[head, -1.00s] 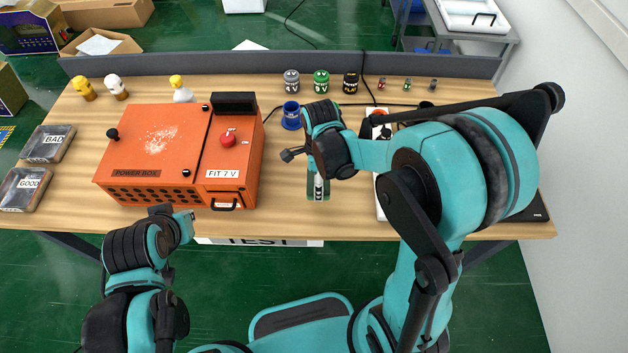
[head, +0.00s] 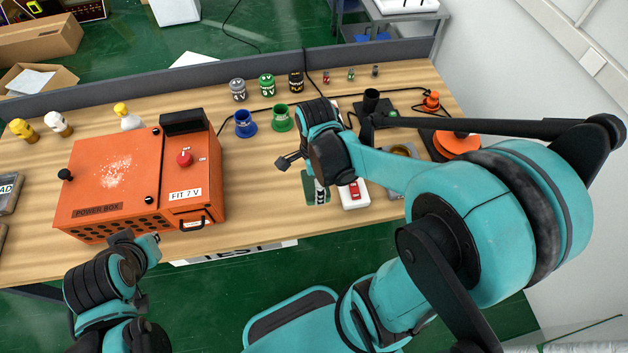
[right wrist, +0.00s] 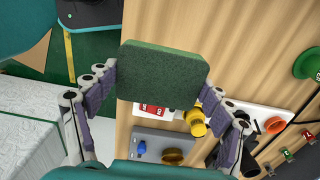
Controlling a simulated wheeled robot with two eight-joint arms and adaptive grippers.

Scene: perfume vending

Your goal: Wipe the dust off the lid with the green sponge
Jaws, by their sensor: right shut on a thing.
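The orange power box (head: 85,205) stands at the left of the table in the head view. White dust lies on its closed lid (head: 135,190), as a patch (head: 116,170) near the middle. My right gripper (head: 320,190) is right of the box, above the table's front part, mostly hidden by its wrist. In the right wrist view it is shut on the green sponge (right wrist: 162,72), held between both fingers. The sponge is apart from the lid. My left gripper (head: 148,245) is in front of the box, low; its fingers are not clear.
A blue cup (head: 245,124) and a green cup (head: 282,118) stand right of the box. A white block with a red switch (head: 354,194) is beside my right gripper. Bare tabletop lies between box and sponge.

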